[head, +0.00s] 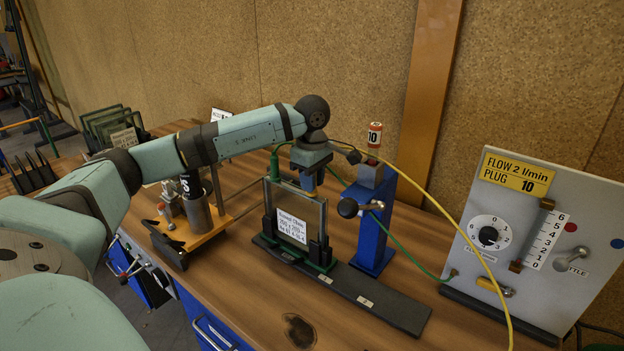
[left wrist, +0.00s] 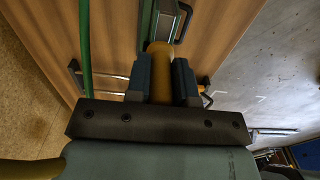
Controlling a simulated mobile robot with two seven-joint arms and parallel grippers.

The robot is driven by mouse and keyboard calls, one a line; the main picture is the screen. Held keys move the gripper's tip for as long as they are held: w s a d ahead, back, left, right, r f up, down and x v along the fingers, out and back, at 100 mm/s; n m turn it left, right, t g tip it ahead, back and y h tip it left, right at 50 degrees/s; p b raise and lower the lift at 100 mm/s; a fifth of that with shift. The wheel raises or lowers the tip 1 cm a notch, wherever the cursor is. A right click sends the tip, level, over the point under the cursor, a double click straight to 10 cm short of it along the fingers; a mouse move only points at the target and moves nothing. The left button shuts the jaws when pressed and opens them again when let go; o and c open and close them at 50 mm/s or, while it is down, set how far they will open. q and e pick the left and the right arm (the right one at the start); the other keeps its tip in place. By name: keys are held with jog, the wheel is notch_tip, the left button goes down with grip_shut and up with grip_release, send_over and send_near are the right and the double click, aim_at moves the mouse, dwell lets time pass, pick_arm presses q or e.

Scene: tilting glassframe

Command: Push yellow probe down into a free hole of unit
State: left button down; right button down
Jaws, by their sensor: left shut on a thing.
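My left gripper (head: 309,180) is shut on the yellow probe (left wrist: 159,58). It points down over the right part of the top edge of the unit (head: 312,212). The unit is an upright glass pane with a white label, standing in a dark holder. In the left wrist view, the probe sits between my two fingers (left wrist: 160,80), with the unit's edge (left wrist: 166,18) just beyond its tip. The holes are hidden, and I cannot tell whether the tip is in one. A green plug (head: 274,166) stands at the unit's top left corner. My right gripper is out of view.
A blue post (head: 374,222) with a clamp lever stands close to the right of the unit. An orange-based stand (head: 195,235) is at left.

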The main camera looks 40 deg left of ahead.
pick_arm(q)
jog(key=shift+r, duration=0.1)
jog(key=shift+r+p, duration=0.95)
jog(key=shift+r, duration=0.4)
dwell(1.0)
jog(key=shift+f+b, duration=1.15)
jog(key=shift+f, duration=0.4)
jog(key=c, duration=0.9)
grip_release()
notch_tip(320, 180, up, 14)
jog(key=shift+b, duration=0.3)
